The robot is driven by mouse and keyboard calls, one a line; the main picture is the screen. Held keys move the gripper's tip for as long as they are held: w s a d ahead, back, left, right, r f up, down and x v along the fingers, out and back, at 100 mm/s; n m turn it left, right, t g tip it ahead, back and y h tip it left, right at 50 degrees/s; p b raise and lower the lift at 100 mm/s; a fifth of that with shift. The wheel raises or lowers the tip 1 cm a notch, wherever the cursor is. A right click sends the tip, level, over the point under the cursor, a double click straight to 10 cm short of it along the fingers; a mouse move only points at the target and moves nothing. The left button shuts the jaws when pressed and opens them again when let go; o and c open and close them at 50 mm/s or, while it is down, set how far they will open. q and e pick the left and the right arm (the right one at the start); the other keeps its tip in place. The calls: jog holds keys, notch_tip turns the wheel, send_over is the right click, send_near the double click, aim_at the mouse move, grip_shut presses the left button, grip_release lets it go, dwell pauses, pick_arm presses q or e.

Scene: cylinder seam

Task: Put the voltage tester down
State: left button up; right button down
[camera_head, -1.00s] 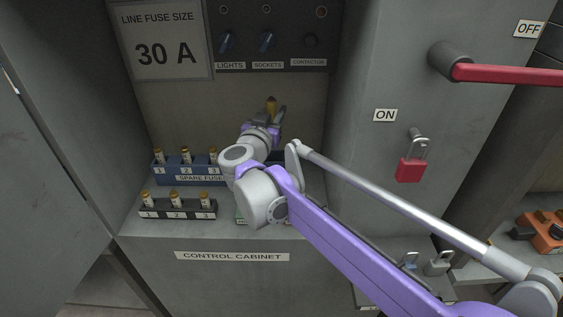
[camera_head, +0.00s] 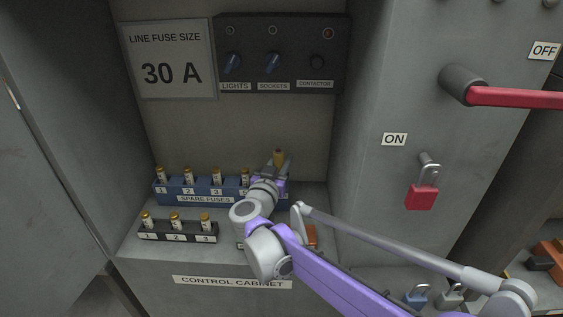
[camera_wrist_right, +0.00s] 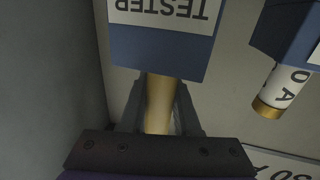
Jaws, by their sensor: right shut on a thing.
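The voltage tester (camera_head: 279,157) is a yellow rod, upright between the fingers of my right gripper (camera_head: 275,168), which is shut on it. In the right wrist view, the tester (camera_wrist_right: 160,105) runs up to a blue block labelled TESTER (camera_wrist_right: 160,48), whose edge hides its far end. I cannot tell how far it sits in the block. The right gripper is close to the block, at the right end of the blue spare fuse rack (camera_head: 205,199). My wrist hides part of that end in the head view. My left gripper is not in view.
Several spare fuses stand in the blue rack; one fuse (camera_wrist_right: 284,88) is close by. A black three-fuse holder (camera_head: 178,234) is at the shelf front. Behind is the switch panel (camera_head: 285,50). The cabinet side with the red padlock (camera_head: 421,196) is on the right.

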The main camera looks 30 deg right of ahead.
jog(key=shift+f, duration=0.2)
jog(key=c, duration=0.6)
grip_release()
jog(key=shift+c, duration=0.2)
jog(key=shift+r, duration=0.2)
jog(key=v, duration=1.2)
jog(key=shift+b, duration=0.35)
jog(key=shift+s, duration=0.1)
